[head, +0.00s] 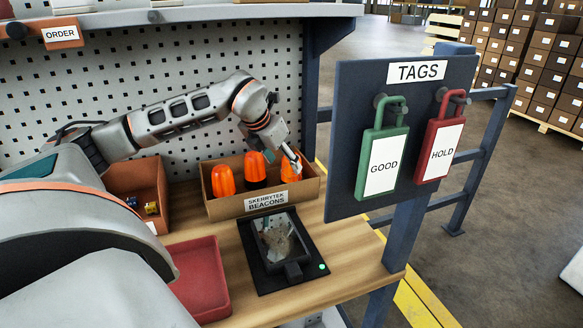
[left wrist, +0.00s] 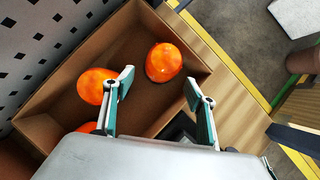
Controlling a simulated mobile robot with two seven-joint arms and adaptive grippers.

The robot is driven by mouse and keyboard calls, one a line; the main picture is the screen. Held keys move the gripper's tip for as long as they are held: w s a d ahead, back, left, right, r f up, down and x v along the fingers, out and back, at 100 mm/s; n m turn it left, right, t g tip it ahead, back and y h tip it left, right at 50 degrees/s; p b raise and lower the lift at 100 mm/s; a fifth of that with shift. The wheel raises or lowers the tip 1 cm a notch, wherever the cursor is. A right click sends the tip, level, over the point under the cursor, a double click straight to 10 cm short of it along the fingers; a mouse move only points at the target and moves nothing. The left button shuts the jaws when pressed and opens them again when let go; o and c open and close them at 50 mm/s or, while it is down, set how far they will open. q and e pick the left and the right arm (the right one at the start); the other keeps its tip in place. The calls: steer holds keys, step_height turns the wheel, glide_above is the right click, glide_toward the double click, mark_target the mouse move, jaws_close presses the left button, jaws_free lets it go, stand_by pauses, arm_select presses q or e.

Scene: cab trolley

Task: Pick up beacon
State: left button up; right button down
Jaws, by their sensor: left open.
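Three orange beacons stand in an open cardboard bin (head: 262,204) labelled "SKERRYTEK BEACONS": a left beacon (head: 223,181), a middle beacon (head: 255,170) and a right beacon (head: 289,171). My left gripper (head: 291,162) is over the right end of the bin, at the right beacon, partly covering it. In the left wrist view the open gripper (left wrist: 158,92) has one beacon (left wrist: 164,62) ahead of and between its fingers, with nothing held. Another beacon (left wrist: 96,86) is beside the left finger, and a third (left wrist: 86,128) is mostly hidden by the gripper body. My right gripper is not in view.
A black device (head: 285,285) with a green light sits in front of the bin, with a red tray (head: 201,278) to its left. Another bin (head: 135,180) holds small parts. A board with a green GOOD tag (head: 383,150) and red HOLD tag (head: 440,140) stands right.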

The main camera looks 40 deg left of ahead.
mark_target(292, 173)
arm_select(q)
steer(key=shift+x, duration=3.9)
steer(key=shift+w+r, duration=0.1)
steer(key=shift+w, duration=0.05)
steer(key=c, duration=1)
